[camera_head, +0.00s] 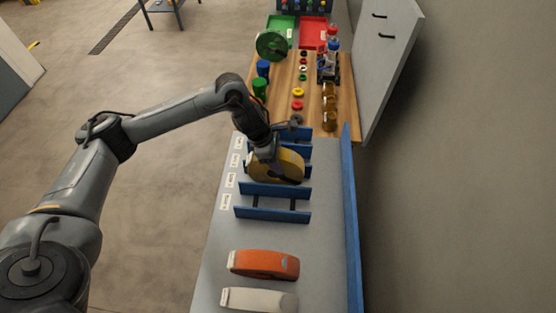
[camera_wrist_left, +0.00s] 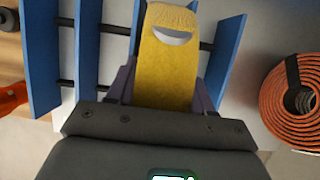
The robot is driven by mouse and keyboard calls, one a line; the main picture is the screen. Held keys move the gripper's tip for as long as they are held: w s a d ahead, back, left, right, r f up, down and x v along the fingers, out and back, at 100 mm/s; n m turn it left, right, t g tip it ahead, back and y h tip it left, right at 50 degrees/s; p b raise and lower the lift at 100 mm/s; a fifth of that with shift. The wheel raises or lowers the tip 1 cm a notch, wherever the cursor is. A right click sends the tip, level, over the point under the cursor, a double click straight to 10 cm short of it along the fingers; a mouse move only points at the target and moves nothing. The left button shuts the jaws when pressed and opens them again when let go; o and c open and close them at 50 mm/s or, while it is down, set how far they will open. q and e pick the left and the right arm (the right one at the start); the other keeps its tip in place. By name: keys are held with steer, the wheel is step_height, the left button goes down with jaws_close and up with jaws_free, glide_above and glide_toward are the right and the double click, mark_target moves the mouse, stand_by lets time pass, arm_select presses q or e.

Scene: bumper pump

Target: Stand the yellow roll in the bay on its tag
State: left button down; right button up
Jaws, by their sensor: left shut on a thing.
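The yellow roll (camera_head: 277,166) is upright on its edge, at the rack of blue dividers on the grey bench. My left gripper (camera_head: 270,155) is shut on it from above. In the left wrist view the roll (camera_wrist_left: 168,60) lies between my two fingers (camera_wrist_left: 163,92), with blue dividers on both sides of it. I cannot tell whether it rests on the bench or hangs slightly above. Several white tags (camera_head: 230,180) line the bench left of the bays; their print is too small to read. My right gripper is not in view.
A blue divider (camera_head: 272,214) bounds an empty bay nearer the front. An orange roll (camera_head: 264,264) and a whitish roll (camera_head: 259,299) stand in front on the bench. A long blue rail (camera_head: 352,230) runs along the right edge. A wooden table (camera_head: 285,95) with small parts lies beyond.

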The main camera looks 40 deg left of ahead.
arm_select(q)
steer(key=shift+w+f, duration=0.1)
steer(key=shift+f, duration=0.25)
steer(key=shift+f, duration=0.15)
steer(key=c, duration=0.8)
jaws_free()
steer(key=shift+f, duration=0.1)
steer(key=o, duration=0.4)
steer(key=shift+c, duration=0.2)
